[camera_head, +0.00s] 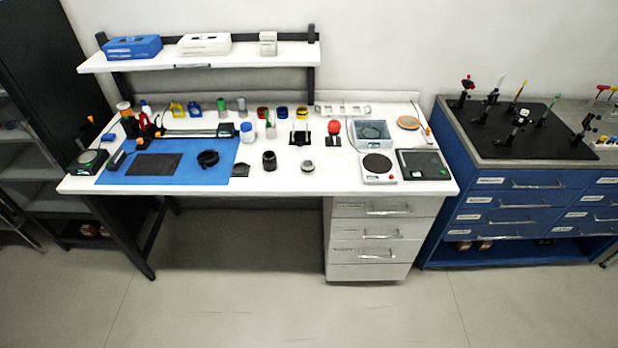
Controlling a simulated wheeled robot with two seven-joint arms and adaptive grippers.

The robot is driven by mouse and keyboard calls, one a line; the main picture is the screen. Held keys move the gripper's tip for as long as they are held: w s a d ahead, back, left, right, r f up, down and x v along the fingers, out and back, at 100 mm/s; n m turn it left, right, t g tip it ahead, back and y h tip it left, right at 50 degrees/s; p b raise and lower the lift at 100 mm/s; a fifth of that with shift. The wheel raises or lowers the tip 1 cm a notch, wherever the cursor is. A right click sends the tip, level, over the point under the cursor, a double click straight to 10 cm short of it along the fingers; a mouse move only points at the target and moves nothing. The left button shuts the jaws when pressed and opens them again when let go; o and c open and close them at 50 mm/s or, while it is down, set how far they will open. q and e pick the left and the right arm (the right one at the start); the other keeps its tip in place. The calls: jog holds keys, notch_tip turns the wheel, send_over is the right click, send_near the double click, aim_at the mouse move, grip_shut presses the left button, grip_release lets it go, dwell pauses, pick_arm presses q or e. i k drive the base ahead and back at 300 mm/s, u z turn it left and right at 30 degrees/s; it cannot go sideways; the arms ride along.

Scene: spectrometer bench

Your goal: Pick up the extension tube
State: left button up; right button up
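Several small round parts lie on the white bench, and I cannot tell for sure which one is the extension tube. A black cylinder (269,161) stands upright near the middle of the bench top. A short grey and black ring-shaped part (307,167) sits to its right. A wider black ring (208,158) lies to its left on the blue mat (205,176). Neither of my grippers is in view, and nothing is seen touching these parts.
A blue drawer cabinet (520,205) stands at right. The floor (290,310) in front is clear.

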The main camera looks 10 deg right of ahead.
aim_at(306, 171)
jog(key=u, duration=0.6)
jog(key=i, duration=1.05)
jog(key=z, duration=0.4)
